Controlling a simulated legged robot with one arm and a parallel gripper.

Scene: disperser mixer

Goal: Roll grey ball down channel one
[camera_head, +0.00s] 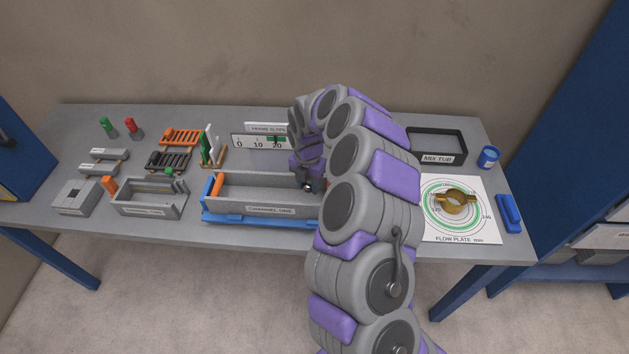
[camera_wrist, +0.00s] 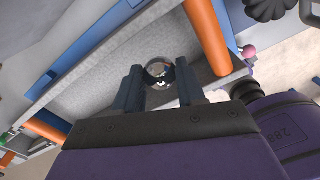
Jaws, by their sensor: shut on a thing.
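The channel one trough (camera_head: 235,204) is a grey open channel on a blue base near the table's front edge. An orange rod (camera_head: 216,187) stands at its left end. The wrist view shows the trough's grey floor (camera_wrist: 105,75) and orange rods at both ends. My gripper (camera_wrist: 160,78) is over the right part of the trough in the head view. Its two dark fingers are shut on the shiny grey ball (camera_wrist: 160,72), which sits between the tips. I cannot tell whether the ball touches the floor. My arm hides the trough's right end in the head view.
Right of my arm are a flow plate (camera_head: 438,220) with a brass ring, a black mix tub (camera_head: 463,148), a blue cup (camera_head: 488,157) and a blue block (camera_head: 509,213). A scale board (camera_head: 250,142) stands behind the trough. Racks and a grey tray (camera_head: 148,210) lie left.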

